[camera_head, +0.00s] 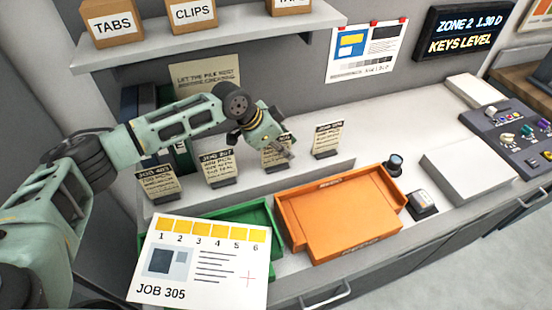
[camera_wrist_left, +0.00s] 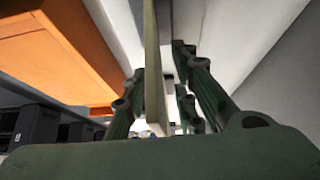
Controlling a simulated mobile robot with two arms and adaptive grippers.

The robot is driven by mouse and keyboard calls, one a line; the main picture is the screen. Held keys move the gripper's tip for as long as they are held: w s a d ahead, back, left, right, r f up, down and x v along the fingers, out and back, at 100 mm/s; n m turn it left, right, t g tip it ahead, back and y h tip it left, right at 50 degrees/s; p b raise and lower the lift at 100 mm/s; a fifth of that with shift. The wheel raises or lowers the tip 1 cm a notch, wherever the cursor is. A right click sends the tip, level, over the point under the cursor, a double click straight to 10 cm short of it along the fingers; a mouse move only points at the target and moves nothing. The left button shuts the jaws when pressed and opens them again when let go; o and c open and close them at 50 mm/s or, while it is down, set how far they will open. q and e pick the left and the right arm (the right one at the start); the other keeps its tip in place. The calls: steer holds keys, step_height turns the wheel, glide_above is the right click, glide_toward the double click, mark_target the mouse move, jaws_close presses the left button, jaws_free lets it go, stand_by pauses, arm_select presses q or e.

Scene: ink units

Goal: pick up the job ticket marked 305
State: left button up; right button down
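Several small cream tickets with dark headers stand in a row on the grey ledge. The leftmost (camera_head: 158,182) seems to read JOB 403; the second (camera_head: 219,167) and the far-right one (camera_head: 327,139) are too small to read surely. The third ticket (camera_head: 272,156) is partly behind my left gripper (camera_head: 283,150), and its number is not clear. In the left wrist view, a thin upright card edge (camera_wrist_left: 154,70) stands between the open fingers of that gripper (camera_wrist_left: 160,85). A gap shows at the right finger. A large white sheet (camera_head: 205,262) reads JOB 305. My right gripper is not in view.
An orange tray (camera_head: 340,215) lies in front of the ledge, with a green tray (camera_head: 262,215) left of it under the large sheet. A shelf (camera_head: 230,37) with labelled boxes hangs above. A white block (camera_head: 468,170) and control panel (camera_head: 515,130) stand right.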

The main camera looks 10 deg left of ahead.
arm_select(q)
jaws_close()
steer(key=shift+r, duration=0.2)
